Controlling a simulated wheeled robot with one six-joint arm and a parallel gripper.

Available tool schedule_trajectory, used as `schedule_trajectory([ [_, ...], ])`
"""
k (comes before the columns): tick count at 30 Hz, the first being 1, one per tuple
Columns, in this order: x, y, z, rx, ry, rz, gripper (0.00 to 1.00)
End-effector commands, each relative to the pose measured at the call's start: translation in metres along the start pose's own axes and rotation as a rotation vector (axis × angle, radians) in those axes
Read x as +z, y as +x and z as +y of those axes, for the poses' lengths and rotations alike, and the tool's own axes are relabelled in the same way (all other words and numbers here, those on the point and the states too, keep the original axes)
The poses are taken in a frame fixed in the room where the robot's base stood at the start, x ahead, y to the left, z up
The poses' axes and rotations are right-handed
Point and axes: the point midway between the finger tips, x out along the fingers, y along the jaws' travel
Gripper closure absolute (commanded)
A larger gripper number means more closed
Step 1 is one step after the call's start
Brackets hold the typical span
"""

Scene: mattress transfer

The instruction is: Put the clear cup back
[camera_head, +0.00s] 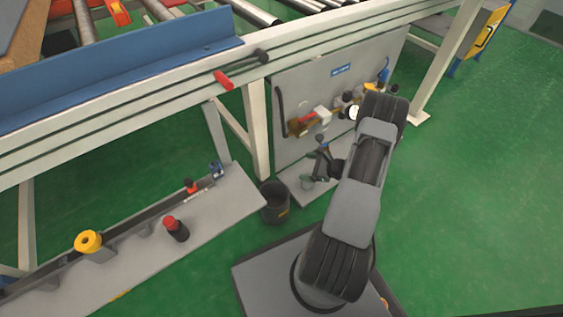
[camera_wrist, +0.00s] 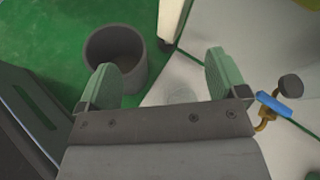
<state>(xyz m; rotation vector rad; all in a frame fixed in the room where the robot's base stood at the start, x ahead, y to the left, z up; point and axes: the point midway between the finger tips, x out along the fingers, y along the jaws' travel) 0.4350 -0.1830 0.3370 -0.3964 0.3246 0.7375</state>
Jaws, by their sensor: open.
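My gripper (camera_head: 314,170) is open above the grey ledge at the foot of the upright grey panel. In the wrist view its two green fingers (camera_wrist: 160,72) are spread apart, with nothing held between them. A faint, see-through round shape (camera_wrist: 181,91) shows on the pale surface between and below the fingers. It may be the clear cup, but its outline is too weak to be sure. I cannot make out the clear cup in the head view, where my arm and gripper cover part of the ledge.
A dark grey bucket (camera_head: 275,207) stands left of my gripper, close to the left finger in the wrist view (camera_wrist: 118,48). The upright panel (camera_head: 300,90) carries valves and a gauge. A long ledge (camera_head: 215,215) lies left. Green floor is open at right.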

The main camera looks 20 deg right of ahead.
Motion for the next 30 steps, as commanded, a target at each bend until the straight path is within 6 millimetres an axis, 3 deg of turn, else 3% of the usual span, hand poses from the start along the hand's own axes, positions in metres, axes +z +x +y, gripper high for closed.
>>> schedule_trajectory([
  [1, 0.041, 0.005, 0.001, 0.106, -0.124, 0.001, 0.08],
  [3, 0.087, 0.007, 0.012, 0.249, -0.284, 0.009, 0.08],
  [9, 0.192, -0.005, 0.059, 0.618, -0.761, 0.065, 0.08],
  [12, 0.231, -0.020, 0.085, 0.773, -1.013, 0.110, 0.08],
  [15, 0.260, -0.039, 0.107, 0.899, -1.261, 0.165, 0.08],
  [21, 0.296, -0.075, 0.134, 1.049, -1.689, 0.282, 0.08],
  [30, 0.317, -0.102, 0.145, 1.107, -2.023, 0.398, 0.08],
])
